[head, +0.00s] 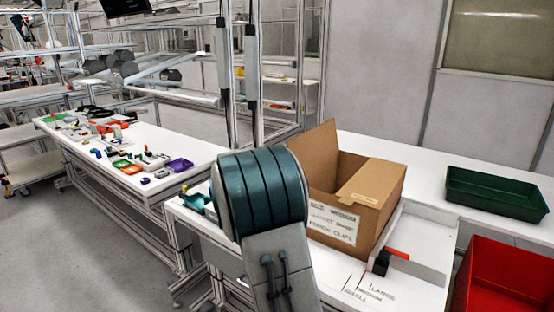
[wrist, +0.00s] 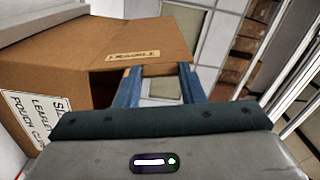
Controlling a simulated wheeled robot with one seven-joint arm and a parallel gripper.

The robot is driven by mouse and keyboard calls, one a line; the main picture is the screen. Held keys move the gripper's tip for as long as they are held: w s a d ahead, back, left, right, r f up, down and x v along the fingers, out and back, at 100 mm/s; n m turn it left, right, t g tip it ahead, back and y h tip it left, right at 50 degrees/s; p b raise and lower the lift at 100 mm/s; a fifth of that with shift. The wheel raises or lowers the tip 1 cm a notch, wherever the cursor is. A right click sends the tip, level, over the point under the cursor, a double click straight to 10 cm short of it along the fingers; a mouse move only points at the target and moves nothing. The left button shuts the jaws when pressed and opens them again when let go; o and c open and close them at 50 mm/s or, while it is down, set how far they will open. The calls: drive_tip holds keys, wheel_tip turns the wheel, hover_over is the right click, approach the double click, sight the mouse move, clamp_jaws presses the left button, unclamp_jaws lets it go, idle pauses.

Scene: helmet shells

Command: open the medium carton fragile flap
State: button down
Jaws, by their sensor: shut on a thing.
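The medium carton (head: 383,222) is an open brown box on the white bench in the head view, with a printed white label on its front. In the wrist view the carton (wrist: 45,75) fills the left. Its flap marked FRAGILE (wrist: 165,35) spans the top middle. My gripper (wrist: 160,70) has its two blue fingers at the lower edge of this flap, shut on it. A dark gap into the carton shows left of the fingers. In the head view another flap (head: 316,155) stands raised, and my arm hides the gripper.
A green tray (head: 495,193) lies on the bench to the right, with a red bin (head: 492,280) below it. A red-handled tool (head: 385,258) lies right of the carton's front. A long table (head: 75,140) with small parts stands at left.

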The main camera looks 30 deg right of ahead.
drive_tip(key=c, duration=0.9)
unclamp_jaws()
drive_tip(key=b+v, duration=0.1)
drive_tip(key=v, duration=1.3)
